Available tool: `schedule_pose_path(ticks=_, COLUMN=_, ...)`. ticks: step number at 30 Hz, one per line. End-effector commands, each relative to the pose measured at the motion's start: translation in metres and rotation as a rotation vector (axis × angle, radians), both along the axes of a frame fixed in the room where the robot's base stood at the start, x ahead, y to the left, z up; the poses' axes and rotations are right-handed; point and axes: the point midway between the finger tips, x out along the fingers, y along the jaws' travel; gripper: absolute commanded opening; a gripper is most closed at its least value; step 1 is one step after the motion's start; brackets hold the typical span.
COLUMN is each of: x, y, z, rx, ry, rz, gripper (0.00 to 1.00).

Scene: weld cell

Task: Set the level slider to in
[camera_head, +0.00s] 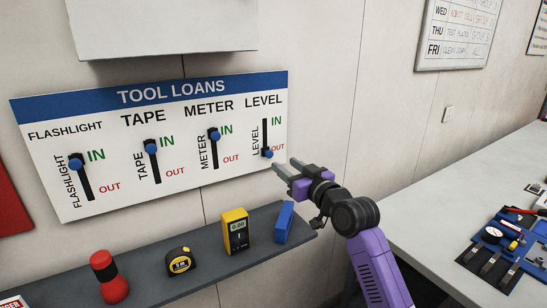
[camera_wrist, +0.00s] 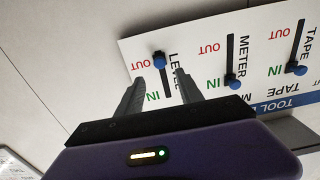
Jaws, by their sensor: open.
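The level slider's blue knob (camera_head: 267,154) sits at the bottom of its black vertical slot, beside the red OUT label, on the white tool loans board (camera_head: 135,200). The green IN label is at the slot's top. In the wrist view, turned over, the level knob (camera_wrist: 159,60) lies beyond the fingertips, by OUT. My gripper (camera_head: 284,171) is open and empty, just right of the level knob and apart from it. In the wrist view its two fingers (camera_wrist: 158,80) point toward the board near the level slot.
The flashlight (camera_head: 75,164), tape (camera_head: 150,146) and meter (camera_head: 214,135) knobs are near IN. A grey shelf (camera_head: 210,261) below holds a red flashlight (camera_head: 109,277), a tape measure (camera_head: 179,261), a yellow meter (camera_head: 235,231) and a blue level (camera_head: 284,222). A bench (camera_head: 440,195) stands right.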

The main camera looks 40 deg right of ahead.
Motion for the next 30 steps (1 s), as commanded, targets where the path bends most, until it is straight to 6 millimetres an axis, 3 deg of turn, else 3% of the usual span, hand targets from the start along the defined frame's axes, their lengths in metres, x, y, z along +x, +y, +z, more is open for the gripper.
schedule_pose_path(ticks=18, x=0.069, y=-0.013, z=0.000, rx=-0.008, ry=0.008, rz=0.001, gripper=0.44)
schedule_pose_path(ticks=30, x=0.075, y=-0.015, z=-0.001, rx=-0.007, ry=0.006, rz=0.000, gripper=0.44)
